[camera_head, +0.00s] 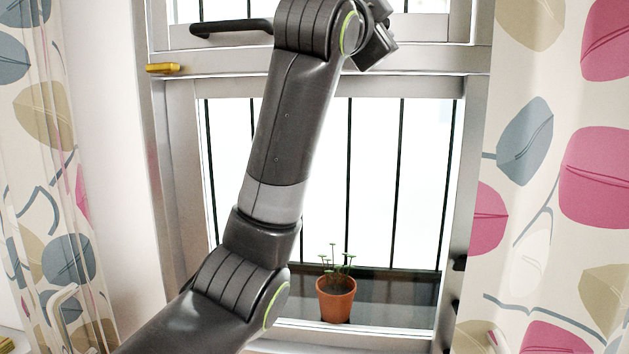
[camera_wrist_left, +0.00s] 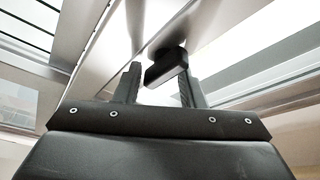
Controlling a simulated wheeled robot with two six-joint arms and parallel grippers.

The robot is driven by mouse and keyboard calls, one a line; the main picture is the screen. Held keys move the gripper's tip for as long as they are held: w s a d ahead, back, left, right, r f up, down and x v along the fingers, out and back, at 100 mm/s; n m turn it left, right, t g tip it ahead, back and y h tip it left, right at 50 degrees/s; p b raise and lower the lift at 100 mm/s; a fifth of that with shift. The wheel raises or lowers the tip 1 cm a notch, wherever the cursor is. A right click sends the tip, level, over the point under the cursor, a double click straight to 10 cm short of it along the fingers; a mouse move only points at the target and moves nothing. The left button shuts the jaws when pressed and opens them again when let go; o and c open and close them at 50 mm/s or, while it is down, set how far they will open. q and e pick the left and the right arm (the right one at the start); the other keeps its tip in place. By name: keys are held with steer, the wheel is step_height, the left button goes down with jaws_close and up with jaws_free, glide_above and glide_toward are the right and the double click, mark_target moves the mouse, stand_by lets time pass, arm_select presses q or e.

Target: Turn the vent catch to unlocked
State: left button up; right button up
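A dark oblong catch (camera_wrist_left: 166,67) on a pale window frame shows in the left wrist view. My left gripper (camera_wrist_left: 158,84) is open, with one finger on each side of the catch. The right finger looks very close to it; I cannot tell whether they touch. My right gripper is in neither view.
A yellow piece (camera_head: 163,68) sits on the frame at the left. A potted plant (camera_head: 336,298) stands low by the barred window. Patterned curtains hang at the left (camera_head: 45,110) and right (camera_head: 560,150).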

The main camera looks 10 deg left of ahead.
arm_select(q)
steer(key=s+f+n+t+y+b, duration=0.2)
steer(key=s+f+n+y+b, duration=0.15)
steer(key=s+n, duration=0.45)
steer(key=s+f+n+t+y+b, duration=0.1)
steer(key=s+f+n+y+b, duration=0.25)
steer(key=s+n, duration=0.45)
steer(key=w+a+f+g, duration=0.1)
steer(key=w+a+f, duration=0.2)
steer(key=w+f, duration=0.2)
steer(key=w+a+f+g+p, duration=0.1)
steer(key=w+f, duration=0.4)
steer(key=f, duration=0.5)
steer(key=w+a+f+m+g+y, duration=0.1)
steer(key=w+a+f+g, duration=0.1)
steer(key=w+a+f, duration=0.3)
steer(key=shift+w+f+g+p, duration=0.2)
steer(key=shift+w+f, duration=0.1)
steer(key=shift+f, duration=0.45)
steer(key=shift+w+f+g+p, duration=0.15)
steer(key=shift+w+f+g, duration=0.1)
steer(key=shift+f, duration=0.5)
steer(key=shift+r, duration=0.1)
